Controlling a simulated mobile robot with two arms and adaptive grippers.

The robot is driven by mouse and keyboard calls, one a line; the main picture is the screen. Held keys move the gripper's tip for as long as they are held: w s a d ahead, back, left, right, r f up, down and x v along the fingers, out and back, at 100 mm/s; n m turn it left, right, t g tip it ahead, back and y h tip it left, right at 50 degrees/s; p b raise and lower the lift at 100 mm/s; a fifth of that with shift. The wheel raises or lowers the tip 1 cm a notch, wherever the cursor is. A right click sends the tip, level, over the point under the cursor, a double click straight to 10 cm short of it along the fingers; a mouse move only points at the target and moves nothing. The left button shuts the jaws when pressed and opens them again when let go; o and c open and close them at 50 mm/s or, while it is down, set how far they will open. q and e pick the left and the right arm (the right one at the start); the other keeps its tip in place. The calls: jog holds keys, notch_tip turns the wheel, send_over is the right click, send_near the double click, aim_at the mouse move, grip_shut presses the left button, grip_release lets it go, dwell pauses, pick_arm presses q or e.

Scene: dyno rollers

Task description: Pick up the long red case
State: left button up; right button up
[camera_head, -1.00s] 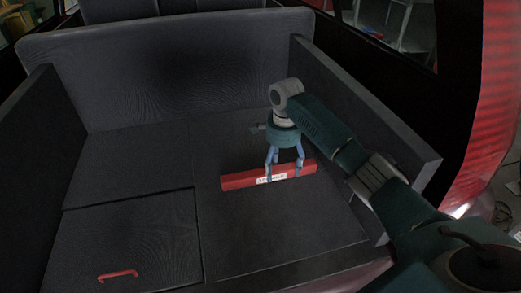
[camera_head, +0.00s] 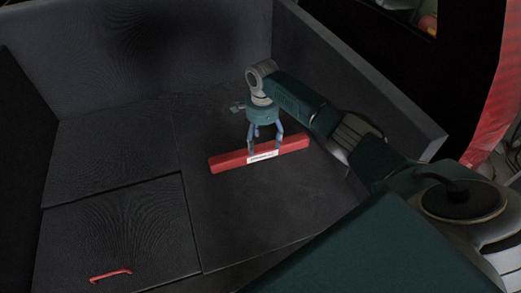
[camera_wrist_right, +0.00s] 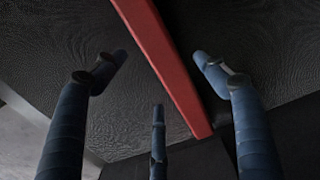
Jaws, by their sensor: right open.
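The long red case (camera_head: 225,161) lies flat on the dark floor of the boxy compartment, with a white label facing the front. My right gripper (camera_head: 265,151) points down over the middle of the case in the head view, its fingers spread on either side of it. In the right wrist view the case (camera_wrist_right: 168,62) runs diagonally between the open fingers of the right gripper (camera_wrist_right: 160,80), and I see no finger pressed on it. Whether the fingertips touch the floor is unclear. My left gripper is not in view.
A dark side wall (camera_head: 360,80) rises at the right, close to my right arm, and a back wall (camera_head: 130,50) stands behind. A hatch panel (camera_head: 120,235) with a red handle (camera_head: 111,274) lies at front left. Floor left of the case is clear.

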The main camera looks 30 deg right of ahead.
aim_at(262, 150)
notch_tip(262, 150, down, 3)
jog(key=shift+f, duration=0.15)
jog(key=shift+c, duration=0.2)
jog(key=shift+w, duration=0.1)
jog(key=c, duration=1.6)
jog(key=shift+c, duration=0.2)
